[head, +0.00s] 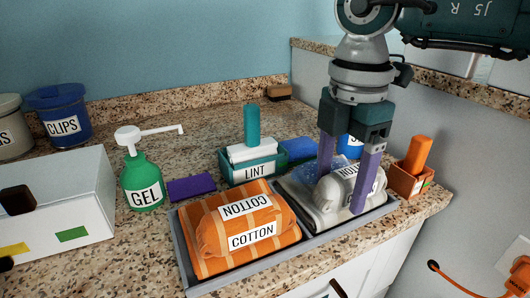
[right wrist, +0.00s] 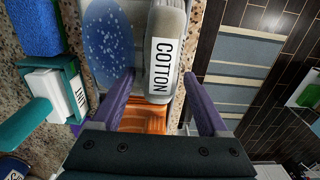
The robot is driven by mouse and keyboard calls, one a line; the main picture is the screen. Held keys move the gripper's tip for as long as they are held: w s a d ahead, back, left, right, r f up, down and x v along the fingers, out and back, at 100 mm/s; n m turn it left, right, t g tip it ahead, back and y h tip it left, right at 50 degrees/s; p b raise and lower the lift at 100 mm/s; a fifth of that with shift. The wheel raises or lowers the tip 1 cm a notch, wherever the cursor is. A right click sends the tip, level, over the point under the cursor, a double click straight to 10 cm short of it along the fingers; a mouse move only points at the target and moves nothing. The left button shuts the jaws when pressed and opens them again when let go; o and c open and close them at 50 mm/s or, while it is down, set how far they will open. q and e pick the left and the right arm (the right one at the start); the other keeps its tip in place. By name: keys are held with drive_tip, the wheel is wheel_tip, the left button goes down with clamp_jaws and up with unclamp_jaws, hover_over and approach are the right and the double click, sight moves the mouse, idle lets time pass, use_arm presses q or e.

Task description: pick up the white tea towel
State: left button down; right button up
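The white tea towel (head: 328,196) is a pale, rounded folded bundle in the right half of a grey tray (head: 186,262). In the right wrist view the towel (right wrist: 172,18) carries a white COTTON label. My right gripper (head: 342,194) points down over the towel, its purple fingers apart, one on the far side and one on the near side. The head view does not show clearly whether they touch it. The right wrist view also shows the fingers (right wrist: 164,108) spread, with the towel ahead between them. My left gripper is not in view.
An orange striped COTTON bundle (head: 215,229) fills the tray's left half. A teal LINT holder (head: 253,172) stands behind the tray, and an orange-handled brush in a brown holder (head: 409,180) at its right.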

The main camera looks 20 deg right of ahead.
clamp_jaws()
idle(0.4)
drive_tip(key=shift+r, duration=0.1)
